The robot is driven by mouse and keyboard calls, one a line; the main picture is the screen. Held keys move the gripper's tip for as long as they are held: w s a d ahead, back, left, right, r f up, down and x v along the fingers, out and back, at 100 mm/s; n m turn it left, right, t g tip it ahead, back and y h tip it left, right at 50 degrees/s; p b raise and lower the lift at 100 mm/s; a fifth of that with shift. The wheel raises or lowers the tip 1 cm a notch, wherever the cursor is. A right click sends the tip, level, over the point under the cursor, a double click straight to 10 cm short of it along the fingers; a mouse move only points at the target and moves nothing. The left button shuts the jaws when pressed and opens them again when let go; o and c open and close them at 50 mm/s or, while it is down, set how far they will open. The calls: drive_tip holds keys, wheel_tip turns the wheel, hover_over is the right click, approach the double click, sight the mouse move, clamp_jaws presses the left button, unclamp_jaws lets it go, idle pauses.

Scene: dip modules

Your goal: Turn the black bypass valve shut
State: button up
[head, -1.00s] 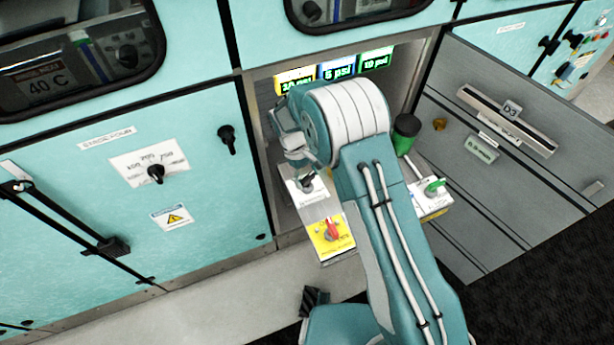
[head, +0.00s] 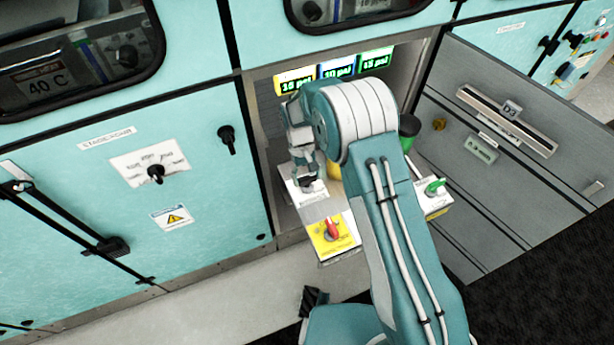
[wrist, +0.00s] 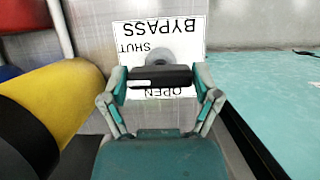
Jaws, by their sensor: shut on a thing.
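The black bypass valve handle (wrist: 160,77) is a dark bar on a round grey hub, in front of a white label (wrist: 185,28). The label reads BYPASS, SHUT and OPEN, upside down in the wrist view. My gripper (wrist: 160,80) is shut on the handle, with one teal finger at each end of the bar. The handle lies crosswise in the wrist view; which mark it points at is unclear. In the head view my gripper (head: 304,172) is down at the white bypass panel (head: 314,206), and my arm hides part of the bay.
A yellow panel with a red valve handle (head: 333,229) lies just in front, and a green handle (head: 434,187) to the right. Three lit psi displays (head: 335,70) are at the back. Yellow, red and blue cylinders (wrist: 60,100) stand close at the wrist view's left.

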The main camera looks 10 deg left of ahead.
sight(307, 177)
drive_tip(key=o, duration=1)
drive_tip(key=shift+f, duration=0.1)
drive_tip(key=shift+c, duration=0.2)
drive_tip(key=shift+a, duration=0.1)
wheel_tip(307, 177, up, 10)
